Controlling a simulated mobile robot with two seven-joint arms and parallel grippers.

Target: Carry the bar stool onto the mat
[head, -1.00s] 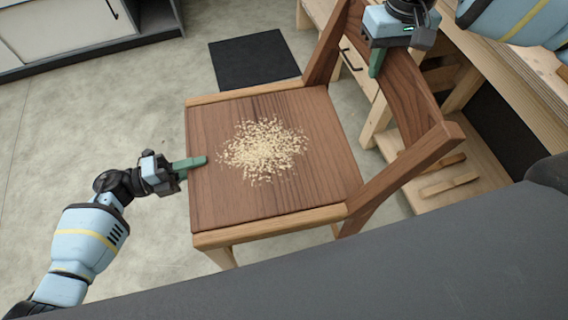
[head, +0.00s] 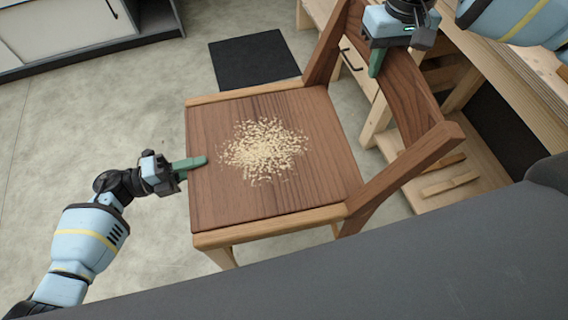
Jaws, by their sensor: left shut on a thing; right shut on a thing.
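The bar stool shows as a wooden chair with a dark brown seat (head: 225,205), lighter side rails and a curved backrest on the right. A pile of pale wood shavings (head: 263,146) lies on the seat. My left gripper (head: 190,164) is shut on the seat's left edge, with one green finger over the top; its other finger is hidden. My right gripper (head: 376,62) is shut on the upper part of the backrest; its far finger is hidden. The black mat (head: 252,60) lies on the floor beyond the seat's far edge. The stool's feet are mostly hidden.
A wooden workbench (head: 468,85) with a drawer and lower shelf stands close behind the backrest on the right. Wood pieces (head: 450,185) lie on the shelf. A white cabinet (head: 65,25) stands at the far left. The concrete floor (head: 110,110) is clear on the left.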

